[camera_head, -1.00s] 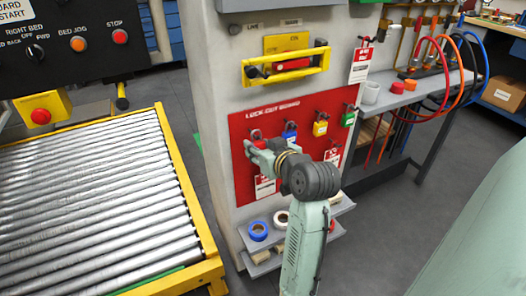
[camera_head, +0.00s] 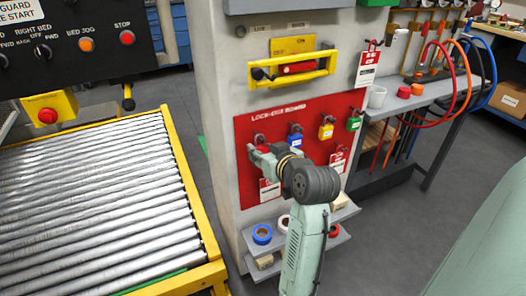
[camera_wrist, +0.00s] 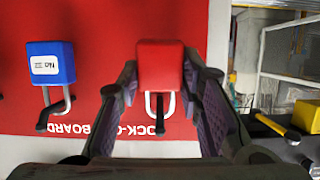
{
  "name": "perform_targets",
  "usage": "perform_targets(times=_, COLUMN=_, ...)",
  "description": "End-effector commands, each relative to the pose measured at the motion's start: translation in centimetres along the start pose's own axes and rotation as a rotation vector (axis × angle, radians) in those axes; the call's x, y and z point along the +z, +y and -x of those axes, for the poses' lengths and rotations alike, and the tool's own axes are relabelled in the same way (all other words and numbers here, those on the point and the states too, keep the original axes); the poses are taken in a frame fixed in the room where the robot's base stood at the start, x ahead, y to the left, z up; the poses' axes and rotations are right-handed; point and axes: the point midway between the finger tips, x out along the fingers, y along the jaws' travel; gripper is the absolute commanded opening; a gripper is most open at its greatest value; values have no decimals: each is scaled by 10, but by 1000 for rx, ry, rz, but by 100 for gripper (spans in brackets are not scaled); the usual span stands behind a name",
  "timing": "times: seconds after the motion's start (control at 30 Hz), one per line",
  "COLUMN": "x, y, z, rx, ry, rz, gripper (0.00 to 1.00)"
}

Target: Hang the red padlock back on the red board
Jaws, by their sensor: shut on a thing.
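The red padlock (camera_wrist: 160,66) is between the two fingers of my gripper (camera_wrist: 160,75) in the wrist view, which shows the board upside down. My gripper is shut on its body. The padlock's shackle appears to be around a black peg on the red board (camera_head: 243,170); how far it sits on the peg is hard to tell. In the head view my gripper (camera_head: 257,152) is at the board's left part, and it mostly hides the red padlock. The blue padlock (camera_head: 296,140) hangs just to the right; it also shows in the wrist view (camera_wrist: 50,64).
The yellow padlock (camera_head: 326,132) and green padlock (camera_head: 354,124) hang farther right. Red and white tags (camera_head: 269,191) hang lower on the board. A yellow handle (camera_head: 291,72) sticks out above. Shelves with tape rolls (camera_head: 262,234) are below. A roller conveyor (camera_head: 95,210) stands left.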

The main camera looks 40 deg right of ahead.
Motion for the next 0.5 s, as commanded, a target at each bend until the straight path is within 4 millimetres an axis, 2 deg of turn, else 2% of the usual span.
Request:
perform_targets(times=0.07, x=0, y=0, z=0, rx=0, ry=1, rz=0, gripper=3)
perform_targets(times=0.1, x=0, y=0, z=0, rx=0, ry=1, rz=0, gripper=35)
perform_targets(times=0.4, x=0, y=0, z=0, rx=0, ry=0, rz=0, gripper=55)
perform_targets(times=0.5, x=0, y=0, z=0, rx=0, ry=0, rz=0, gripper=56)
